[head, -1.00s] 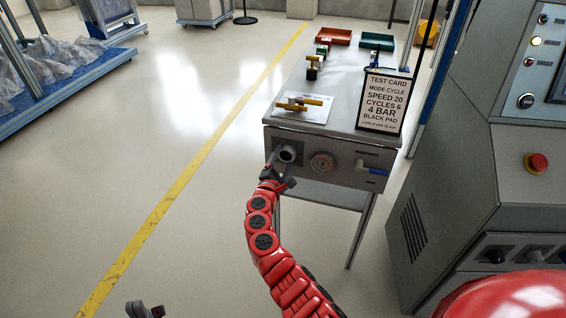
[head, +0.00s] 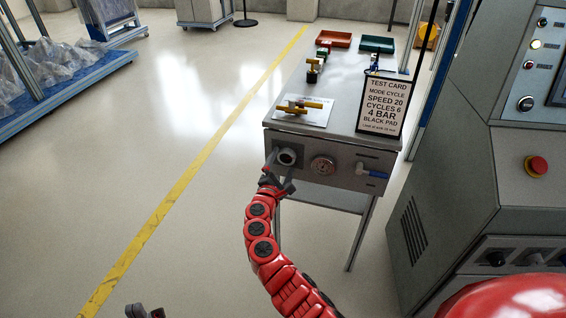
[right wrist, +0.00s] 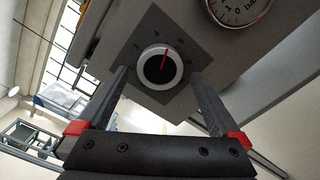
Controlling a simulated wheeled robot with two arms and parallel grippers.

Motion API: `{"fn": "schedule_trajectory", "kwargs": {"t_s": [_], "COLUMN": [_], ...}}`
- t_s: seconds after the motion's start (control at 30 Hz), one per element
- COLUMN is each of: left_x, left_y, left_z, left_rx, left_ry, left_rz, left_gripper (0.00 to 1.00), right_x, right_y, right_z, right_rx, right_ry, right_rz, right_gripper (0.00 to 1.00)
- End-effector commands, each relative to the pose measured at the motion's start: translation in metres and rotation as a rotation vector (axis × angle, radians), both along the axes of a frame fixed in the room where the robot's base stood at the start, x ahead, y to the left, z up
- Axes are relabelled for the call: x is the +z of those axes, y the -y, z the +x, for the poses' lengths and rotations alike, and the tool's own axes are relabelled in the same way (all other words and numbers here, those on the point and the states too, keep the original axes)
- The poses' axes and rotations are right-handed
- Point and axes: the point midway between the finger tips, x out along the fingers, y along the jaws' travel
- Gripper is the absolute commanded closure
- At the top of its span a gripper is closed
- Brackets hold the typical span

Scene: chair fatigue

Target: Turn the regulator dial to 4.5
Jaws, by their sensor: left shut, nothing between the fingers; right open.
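The regulator dial (head: 287,157) is a round knob with a light rim and dark face on the left of the bench's front panel. The right wrist view shows the dial (right wrist: 160,68) on a dark square plate, with a red pointer mark toward the top, slightly right. My left gripper (head: 145,311) is shut and empty at the bottom left edge, away from the bench.
A round pressure gauge (head: 322,166) sits right of the dial, then a blue-handled valve (head: 372,172). The bench top (head: 335,88) holds a brass-coloured fixture and a test card (head: 382,103) reading 4 BAR. A grey machine cabinet (head: 445,215) stands right.

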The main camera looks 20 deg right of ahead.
Motion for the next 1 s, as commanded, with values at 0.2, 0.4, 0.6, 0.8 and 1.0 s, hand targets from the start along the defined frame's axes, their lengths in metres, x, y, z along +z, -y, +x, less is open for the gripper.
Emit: {"fn": "schedule_trajectory", "kwargs": {"t_s": [0.2, 0.4, 0.6, 0.8, 1.0], "left_x": [0.012, 0.016, 0.018, 0.019, 0.019], "left_y": [0.000, 0.000, 0.000, 0.000, 0.000], "left_z": [0.000, 0.000, 0.000, 0.000, 0.000], "left_rx": [0.000, 0.000, 0.000, 0.000, 0.000], "left_ry": [0.000, 0.000, 0.000, 0.000, 0.000], "left_rz": [0.000, 0.000, 0.000, 0.000, 0.000], "left_gripper": [1.00, 1.00, 1.00, 1.00, 1.00], "right_x": [0.001, 0.000, -0.001, -0.001, -0.001], "right_y": [-0.027, -0.058, -0.080, -0.091, -0.092], "right_z": [-0.037, -0.082, -0.116, -0.133, -0.135], "right_rx": [0.009, 0.010, 0.006, 0.005, 0.002], "right_ry": [-0.002, -0.003, -0.004, -0.003, -0.003], "right_rz": [-0.001, 0.001, 0.001, 0.001, 0.002], "right_gripper": [0.00, 0.00, 0.00, 0.00, 0.00]}}
